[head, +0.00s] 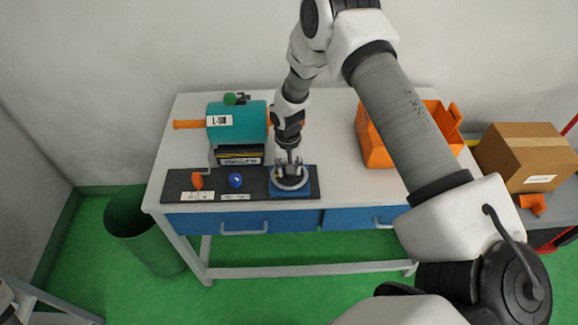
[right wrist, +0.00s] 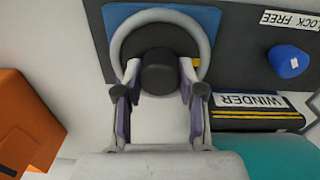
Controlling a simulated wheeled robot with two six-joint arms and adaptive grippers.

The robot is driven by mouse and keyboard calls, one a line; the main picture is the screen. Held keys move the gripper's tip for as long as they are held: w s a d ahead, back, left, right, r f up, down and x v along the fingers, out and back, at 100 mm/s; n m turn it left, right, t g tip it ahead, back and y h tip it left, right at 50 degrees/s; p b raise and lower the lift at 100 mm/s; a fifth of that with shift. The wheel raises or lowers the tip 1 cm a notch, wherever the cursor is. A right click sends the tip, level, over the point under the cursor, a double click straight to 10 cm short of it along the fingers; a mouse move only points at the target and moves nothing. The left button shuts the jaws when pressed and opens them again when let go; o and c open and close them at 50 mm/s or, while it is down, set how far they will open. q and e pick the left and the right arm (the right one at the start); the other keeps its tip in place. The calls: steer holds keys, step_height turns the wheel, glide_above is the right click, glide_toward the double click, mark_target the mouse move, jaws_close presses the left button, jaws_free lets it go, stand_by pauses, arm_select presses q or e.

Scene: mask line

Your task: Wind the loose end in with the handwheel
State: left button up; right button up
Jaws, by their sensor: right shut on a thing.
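The grey handwheel (head: 292,188) sits on a blue plate at the right end of the dark control panel. It also shows in the right wrist view (right wrist: 158,13), with a dark hub (right wrist: 160,68). My right gripper (head: 289,168) reaches down onto the wheel from above. In the right wrist view its two fingers (right wrist: 160,84) stand on either side of the dark hub and are closed on it. A teal roll (head: 238,135) labelled "L-" lies behind the panel on the winder (head: 240,155). I cannot make out a loose end. My left gripper is not in view.
An orange bin (head: 372,145) stands at the table's right, near my right arm. A green waste bin (head: 150,235) stands at the table's left.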

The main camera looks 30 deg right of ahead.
steer(key=shift+s+f, duration=0.15)
steer(key=shift+f, duration=0.05)
steer(key=o, duration=1.1)
steer(key=shift+o, duration=0.2)
step_height(320, 180, up, 12)
steer(key=shift+w, duration=0.25)
steer(key=shift+a, duration=0.1)
